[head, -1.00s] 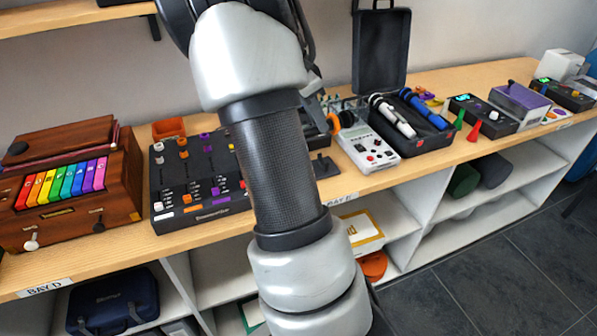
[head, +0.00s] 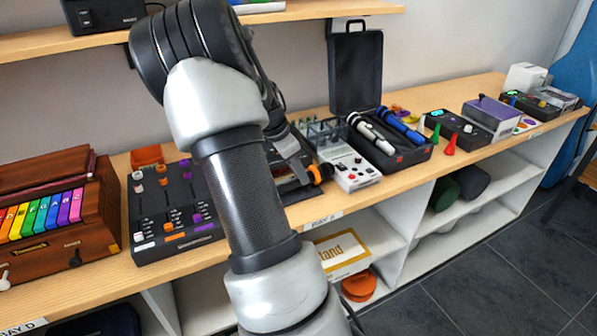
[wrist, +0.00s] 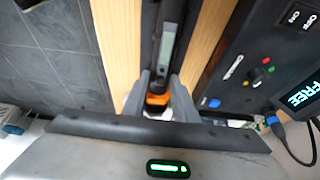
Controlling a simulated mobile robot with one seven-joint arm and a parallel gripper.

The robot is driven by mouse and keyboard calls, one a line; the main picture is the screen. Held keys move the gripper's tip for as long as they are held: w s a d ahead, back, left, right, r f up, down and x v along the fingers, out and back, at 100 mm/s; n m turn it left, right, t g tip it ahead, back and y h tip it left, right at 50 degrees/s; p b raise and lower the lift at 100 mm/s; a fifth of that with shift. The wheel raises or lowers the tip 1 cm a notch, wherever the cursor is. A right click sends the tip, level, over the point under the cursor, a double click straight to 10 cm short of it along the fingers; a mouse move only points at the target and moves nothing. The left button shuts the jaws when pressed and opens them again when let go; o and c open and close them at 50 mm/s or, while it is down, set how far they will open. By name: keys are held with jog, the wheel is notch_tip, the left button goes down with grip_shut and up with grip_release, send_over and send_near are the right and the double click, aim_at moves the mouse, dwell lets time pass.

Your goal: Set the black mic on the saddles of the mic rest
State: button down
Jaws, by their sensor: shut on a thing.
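The black mic (head: 325,171), with an orange band, is held in my gripper (head: 307,169) low over the bench, right of my forearm. In the wrist view my gripper (wrist: 162,88) has its two grey fingers closed on either side of the mic (wrist: 158,99) at the orange band. A dark flat base (head: 302,193), which looks like the mic rest, shows under the gripper. The saddles are hidden by the gripper and mic, so I cannot tell whether the mic touches them.
A mixer (head: 160,215) stands to the left, beside a wooden box with coloured keys (head: 45,215). The bench's front edge is near.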

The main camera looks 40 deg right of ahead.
jog(key=shift+f, duration=0.15)
jog(key=c, duration=1.4)
grip_release()
jog(key=shift+c, duration=0.2)
